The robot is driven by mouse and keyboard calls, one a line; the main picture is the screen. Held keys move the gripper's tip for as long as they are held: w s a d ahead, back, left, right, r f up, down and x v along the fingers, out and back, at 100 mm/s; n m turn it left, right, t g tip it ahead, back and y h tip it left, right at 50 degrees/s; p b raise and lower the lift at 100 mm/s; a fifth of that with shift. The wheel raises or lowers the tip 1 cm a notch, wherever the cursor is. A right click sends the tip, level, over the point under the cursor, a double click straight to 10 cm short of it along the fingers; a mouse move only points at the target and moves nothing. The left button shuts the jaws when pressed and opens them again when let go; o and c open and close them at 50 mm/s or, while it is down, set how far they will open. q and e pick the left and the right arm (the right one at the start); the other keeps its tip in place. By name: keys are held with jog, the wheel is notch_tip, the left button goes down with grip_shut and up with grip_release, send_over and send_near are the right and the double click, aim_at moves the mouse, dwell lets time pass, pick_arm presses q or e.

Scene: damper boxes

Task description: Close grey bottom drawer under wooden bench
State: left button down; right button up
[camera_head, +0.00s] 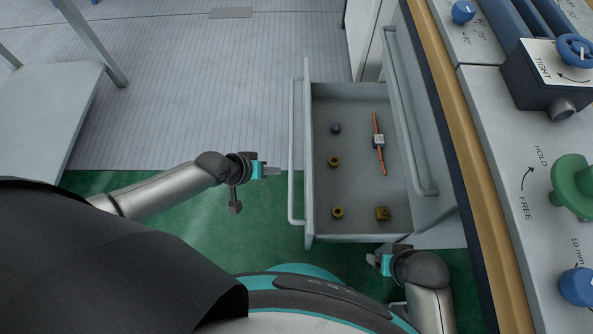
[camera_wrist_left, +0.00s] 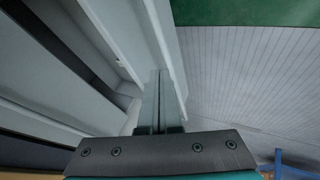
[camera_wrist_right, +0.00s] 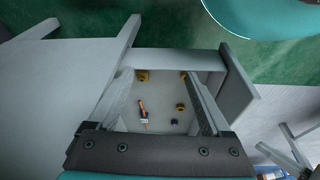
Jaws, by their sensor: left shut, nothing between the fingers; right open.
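The grey bottom drawer (camera_head: 352,205) is pulled out from under the wooden bench (camera_head: 468,160), and its inside shows. Its long bar handle (camera_head: 296,160) runs along the front on the left side. My left gripper (camera_head: 275,171) is shut and empty, just left of the handle and drawer front; I cannot tell if it touches. In the left wrist view its fingers (camera_wrist_left: 158,100) point at a pale grey panel. My right gripper (camera_head: 381,258) is near the drawer's near side. In the right wrist view its fingers (camera_wrist_right: 165,100) are apart, with the drawer's inside visible between them.
Inside the drawer lie an orange-and-white tool (camera_head: 379,140), a dark blue knob (camera_head: 336,128) and several brass-coloured pieces (camera_head: 382,213). Another drawer's handle (camera_head: 408,120) sits above. A grey table (camera_head: 45,110) stands at left. The floor between is clear.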

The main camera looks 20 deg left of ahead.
pick_arm(q)
jog(key=b, duration=0.3)
send_over(292, 179)
jog(key=a, duration=0.3)
notch_tip(292, 179, down, 4)
jog(key=d, duration=0.3)
jog(key=shift+w+f+b, duration=0.1)
jog(key=shift+b, duration=0.3)
jog(key=shift+w+d, duration=0.2)
jog(key=shift+d, duration=0.45)
pick_arm(e)
notch_tip(292, 179, up, 9)
jog(key=w+t, duration=0.1)
jog(key=w, duration=0.1)
jog(key=shift+a, duration=0.15)
